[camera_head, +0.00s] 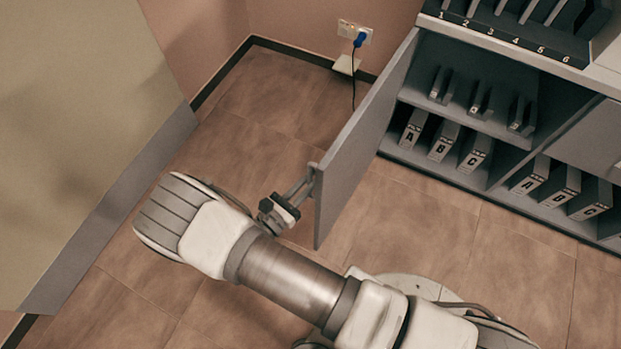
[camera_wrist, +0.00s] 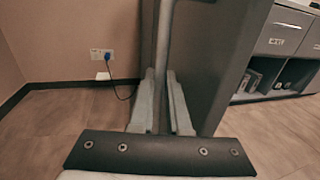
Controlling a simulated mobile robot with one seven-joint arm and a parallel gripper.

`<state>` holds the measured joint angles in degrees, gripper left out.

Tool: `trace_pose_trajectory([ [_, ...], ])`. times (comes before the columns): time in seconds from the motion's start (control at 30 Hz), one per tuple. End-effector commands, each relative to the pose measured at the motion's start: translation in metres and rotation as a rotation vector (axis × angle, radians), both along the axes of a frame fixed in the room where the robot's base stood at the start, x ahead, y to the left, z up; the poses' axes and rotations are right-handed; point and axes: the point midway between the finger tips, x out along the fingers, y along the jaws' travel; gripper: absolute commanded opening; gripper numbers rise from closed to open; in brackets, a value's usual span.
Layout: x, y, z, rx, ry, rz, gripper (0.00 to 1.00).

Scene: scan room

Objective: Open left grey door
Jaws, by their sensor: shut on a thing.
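The left grey door (camera_head: 352,150) stands swung wide open from the cabinet, showing the shelves behind it. In the wrist view the door (camera_wrist: 207,65) fills the upper middle, very close. A pale vertical bar handle (camera_wrist: 164,38) runs down its face. My gripper (camera_head: 305,181) is at the free edge of the door, on its outer side. In the wrist view my gripper (camera_wrist: 160,78) has its two fingers on either side of the handle, shut on it. The handle's lower part is hidden between the fingers.
The cabinet shelves hold several lettered binders (camera_head: 443,142) and small dark items. A blue plug (camera_head: 360,39) with a hanging cable sits in the wall socket behind the door. A large beige panel (camera_head: 85,120) stands at the left.

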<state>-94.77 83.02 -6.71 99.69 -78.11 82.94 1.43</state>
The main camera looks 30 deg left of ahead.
Motion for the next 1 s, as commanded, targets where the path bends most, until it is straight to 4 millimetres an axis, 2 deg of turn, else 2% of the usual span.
trace_pose_trajectory([
  [0.17,-0.0003,0.0001,-0.0005,0.000,0.002,0.000,0.00],
  [0.2,-0.0003,0.0000,-0.0005,0.000,0.002,0.000,0.17],
  [0.27,-0.0002,0.0000,-0.0004,0.000,0.002,0.000,0.27],
  [1.0,-0.0003,-0.0003,-0.0003,0.000,0.000,-0.006,0.27],
])
